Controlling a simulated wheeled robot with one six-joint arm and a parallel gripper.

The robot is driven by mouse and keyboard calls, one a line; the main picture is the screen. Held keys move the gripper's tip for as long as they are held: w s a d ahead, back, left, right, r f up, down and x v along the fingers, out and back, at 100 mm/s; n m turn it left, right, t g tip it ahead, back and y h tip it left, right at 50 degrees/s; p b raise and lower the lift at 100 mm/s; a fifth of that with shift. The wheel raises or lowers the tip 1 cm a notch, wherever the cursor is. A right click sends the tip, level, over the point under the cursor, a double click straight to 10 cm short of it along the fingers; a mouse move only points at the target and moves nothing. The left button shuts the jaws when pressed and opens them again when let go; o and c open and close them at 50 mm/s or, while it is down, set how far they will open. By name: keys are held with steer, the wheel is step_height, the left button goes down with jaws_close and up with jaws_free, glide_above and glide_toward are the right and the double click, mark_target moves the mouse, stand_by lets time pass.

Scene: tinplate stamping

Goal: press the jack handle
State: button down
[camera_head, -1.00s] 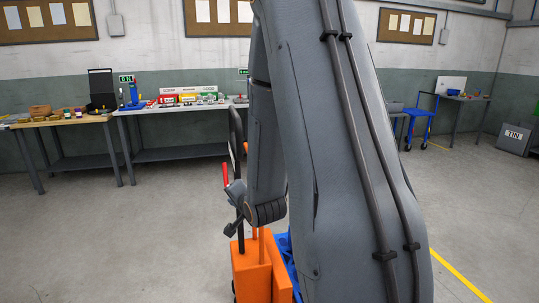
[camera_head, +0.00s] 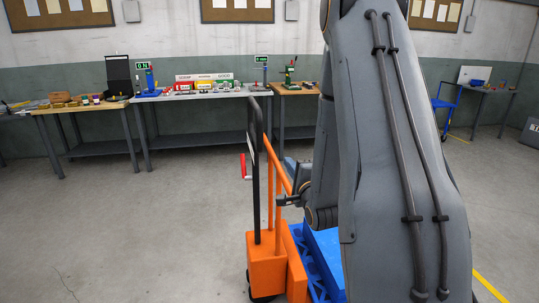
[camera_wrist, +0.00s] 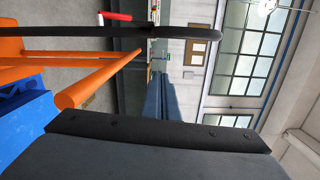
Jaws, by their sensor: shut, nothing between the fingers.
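An orange jack (camera_head: 266,265) stands on the floor left of my arm in the head view. Its tall black handle (camera_head: 255,170) rises with a narrow loop at the top; a small red grip (camera_head: 246,168) sits beside it. In the wrist view the black handle (camera_wrist: 120,32) lies sideways across the top, with the red grip (camera_wrist: 115,16) near it and an orange bar (camera_wrist: 100,78) below. My gripper (camera_head: 290,166) is shut and empty, right of the black handle and apart from it in the head view. Its fingers show in the wrist view (camera_wrist: 160,92). My arm hides part of the jack's right side.
A blue pallet (camera_head: 322,260) lies right of the jack, partly behind my arm. Workbenches with boxes and tools (camera_head: 200,97) line the back wall. The floor (camera_head: 150,230) to the left is clear.

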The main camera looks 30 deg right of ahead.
steer(key=w+a+p, duration=0.1)
steer(key=w+p, duration=0.3)
steer(key=w, duration=0.7)
steer(key=shift+w+a+r, duration=0.25)
steer(key=shift+a, duration=0.1)
